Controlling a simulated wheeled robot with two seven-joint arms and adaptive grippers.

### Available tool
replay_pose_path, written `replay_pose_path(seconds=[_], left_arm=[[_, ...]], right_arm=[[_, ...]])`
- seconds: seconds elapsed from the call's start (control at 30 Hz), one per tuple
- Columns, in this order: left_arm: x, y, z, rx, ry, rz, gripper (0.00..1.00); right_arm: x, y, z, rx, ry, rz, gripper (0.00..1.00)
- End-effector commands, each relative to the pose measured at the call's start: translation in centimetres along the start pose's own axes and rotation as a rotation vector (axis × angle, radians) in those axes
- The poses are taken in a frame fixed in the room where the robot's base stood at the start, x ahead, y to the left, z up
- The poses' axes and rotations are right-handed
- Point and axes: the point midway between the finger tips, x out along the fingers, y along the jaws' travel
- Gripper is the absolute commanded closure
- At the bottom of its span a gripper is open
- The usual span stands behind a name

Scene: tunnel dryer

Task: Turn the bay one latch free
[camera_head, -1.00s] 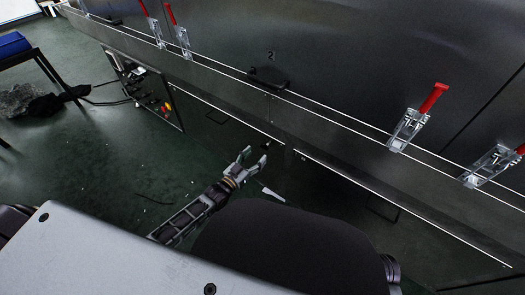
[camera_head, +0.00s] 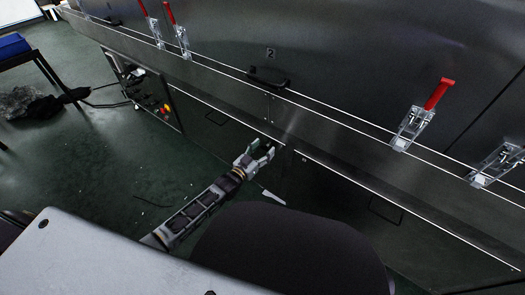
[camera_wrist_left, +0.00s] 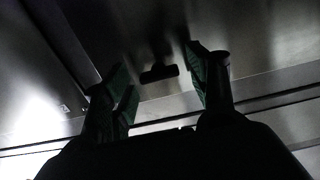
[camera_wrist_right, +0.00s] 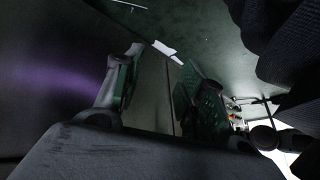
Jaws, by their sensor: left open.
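Silver toggle latches with red handles sit along the dark dryer front in the head view: a pair at upper left (camera_head: 154,32) (camera_head: 181,40), one at right (camera_head: 411,132) with its handle raised, and one at the right edge (camera_head: 491,168). The door between them is marked 2; no bay one label is readable. My left gripper (camera_head: 264,153) is open and empty, below the door's black handle (camera_head: 268,80) in the picture, apart from every latch. In the left wrist view its fingers (camera_wrist_left: 160,82) are spread. My right gripper (camera_wrist_right: 160,82) is open and empty in its wrist view.
A long ledge runs below the doors, with lower panels (camera_head: 340,180) beneath. A control box (camera_head: 145,90) with cables stands at left. Green floor (camera_head: 90,170) lies open at left.

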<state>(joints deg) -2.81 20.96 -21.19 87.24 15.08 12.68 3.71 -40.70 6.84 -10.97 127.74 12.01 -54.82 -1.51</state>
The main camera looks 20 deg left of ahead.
Motion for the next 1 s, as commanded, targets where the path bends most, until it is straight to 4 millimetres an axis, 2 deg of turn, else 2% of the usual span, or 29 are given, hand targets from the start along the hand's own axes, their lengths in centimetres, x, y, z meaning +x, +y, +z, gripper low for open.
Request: replay_pose_path(seconds=[0.07,0.43,0.83,0.93,1.0], left_arm=[[0.0,0.0,0.0,0.000,0.000,0.000,0.41],[0.0,0.0,0.0,0.000,0.000,0.000,0.87],[0.0,-0.1,-0.1,-0.053,0.000,0.000,0.87],[0.0,-0.1,-0.1,-0.096,0.000,0.000,0.87],[0.0,-0.1,-0.1,-0.135,-0.001,0.000,0.87]], right_arm=[[-0.1,0.0,-0.1,-0.001,0.002,0.000,0.60],[-0.1,0.0,-0.2,-0.001,0.002,0.001,0.60],[-0.7,-0.1,-0.3,-0.002,-0.018,0.005,0.60],[-1.4,-0.2,-0.7,-0.009,-0.028,0.011,0.60],[-2.2,-0.3,-1.7,-0.021,-0.031,0.015,0.60]])
